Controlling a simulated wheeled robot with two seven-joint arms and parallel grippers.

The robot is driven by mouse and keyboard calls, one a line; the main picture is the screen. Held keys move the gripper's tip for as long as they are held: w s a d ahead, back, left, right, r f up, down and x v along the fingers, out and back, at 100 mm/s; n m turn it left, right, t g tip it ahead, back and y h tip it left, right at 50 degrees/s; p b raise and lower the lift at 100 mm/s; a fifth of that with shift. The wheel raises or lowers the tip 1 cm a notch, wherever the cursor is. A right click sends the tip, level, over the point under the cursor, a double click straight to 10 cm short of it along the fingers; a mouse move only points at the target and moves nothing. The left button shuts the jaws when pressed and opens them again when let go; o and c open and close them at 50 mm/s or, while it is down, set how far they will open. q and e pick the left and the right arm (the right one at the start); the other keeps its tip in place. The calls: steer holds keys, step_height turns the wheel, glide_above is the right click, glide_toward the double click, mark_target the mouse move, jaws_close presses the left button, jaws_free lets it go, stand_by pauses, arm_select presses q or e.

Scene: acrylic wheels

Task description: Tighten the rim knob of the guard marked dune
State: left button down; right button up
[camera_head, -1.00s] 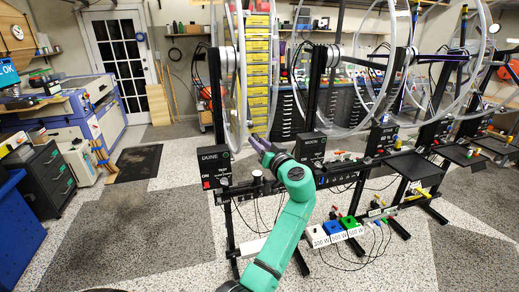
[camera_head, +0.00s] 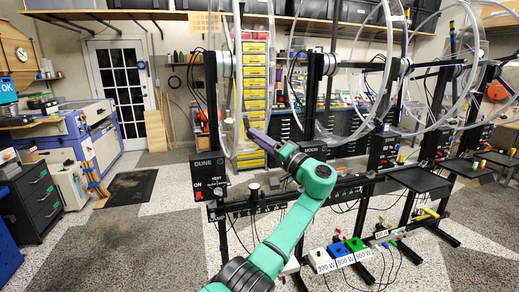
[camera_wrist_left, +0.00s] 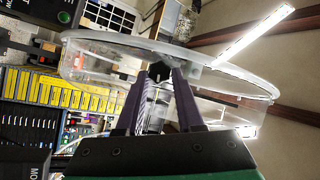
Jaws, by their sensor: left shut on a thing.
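The dune station shows a black box marked DUNE (camera_head: 209,178) with a red switch. Above it stands its clear acrylic guard wheel (camera_head: 226,100), seen nearly edge-on. My left gripper (camera_head: 248,126) has purple fingers and is raised to the near lower rim of this wheel. In the left wrist view the fingers (camera_wrist_left: 160,84) are closed on a small black rim knob (camera_wrist_left: 159,71). The clear rim (camera_wrist_left: 100,42) runs just behind the knob. The knob is hidden or too small to make out in the head view. My right gripper is not in view.
More clear wheels (camera_head: 352,135) stand on black posts to the right, beyond a MOON box (camera_head: 318,158). A black rail with small trays (camera_head: 420,180) runs right. Yellow drawers (camera_head: 254,90) stand behind.

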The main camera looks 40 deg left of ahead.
arm_select(q)
steer(key=shift+a+m+g+y+b, duration=0.15)
steer(key=shift+m+g+y+b, duration=0.35)
steer(key=shift+b, duration=0.25)
steer(key=c, duration=0.5)
jaws_free()
steer(key=shift+a, duration=0.1)
steer(key=shift+c, duration=0.2)
steer(key=shift+s+a, duration=0.15)
steer(key=b+v, duration=0.4)
steer(key=v, duration=1)
steer(key=shift+d+f+b, duration=0.2)
steer(key=shift+d+b, duration=0.05)
steer(key=shift+b, duration=0.15)
